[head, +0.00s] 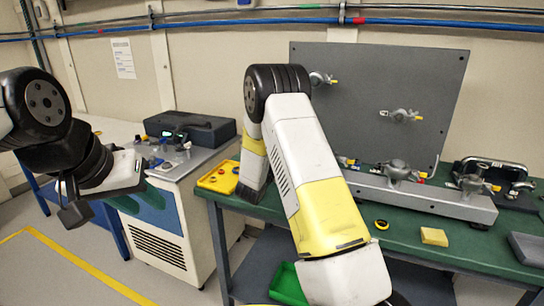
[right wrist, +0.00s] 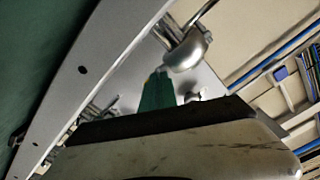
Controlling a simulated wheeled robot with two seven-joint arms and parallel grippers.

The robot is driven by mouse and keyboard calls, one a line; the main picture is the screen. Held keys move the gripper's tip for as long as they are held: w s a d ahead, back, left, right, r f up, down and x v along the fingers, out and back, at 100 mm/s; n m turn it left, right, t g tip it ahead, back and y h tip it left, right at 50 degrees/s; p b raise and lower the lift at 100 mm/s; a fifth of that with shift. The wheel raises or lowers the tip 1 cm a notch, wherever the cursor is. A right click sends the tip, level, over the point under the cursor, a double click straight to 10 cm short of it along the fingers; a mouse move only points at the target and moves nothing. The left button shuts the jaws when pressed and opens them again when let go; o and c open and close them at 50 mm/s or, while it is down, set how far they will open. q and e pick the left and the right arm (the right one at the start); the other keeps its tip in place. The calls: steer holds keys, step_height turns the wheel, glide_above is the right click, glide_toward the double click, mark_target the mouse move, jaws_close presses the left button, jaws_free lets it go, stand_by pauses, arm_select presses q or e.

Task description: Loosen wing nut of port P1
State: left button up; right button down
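Silver clamp fittings sit on the upright grey panel (head: 440,85) and on the grey rail (head: 430,197) in front of it. On the panel are an upper fitting (head: 321,78) and a middle fitting (head: 402,115); a larger one (head: 397,171) stands on the rail. No label P1 is readable, so I cannot tell which fitting is that port. My left gripper (head: 128,200), with green fingers, hangs left of the bench, its opening unclear. My right gripper is hidden behind my arm in the head view. In the right wrist view its green finger (right wrist: 157,92) shows beside a silver fitting (right wrist: 188,52); contact is unclear.
The green bench (head: 385,215) holds a yellow tray (head: 218,177), a yellow block (head: 434,236), a black-and-yellow ring (head: 381,224) and a grey bin (head: 527,249). A black case (head: 190,127) lies on the left cabinet. A green bin (head: 288,285) is below.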

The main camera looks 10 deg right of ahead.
steer(key=n, duration=0.5)
stand_by(0.5)
steer(key=c, duration=1.6)
jaws_free()
steer(key=shift+c, duration=0.2)
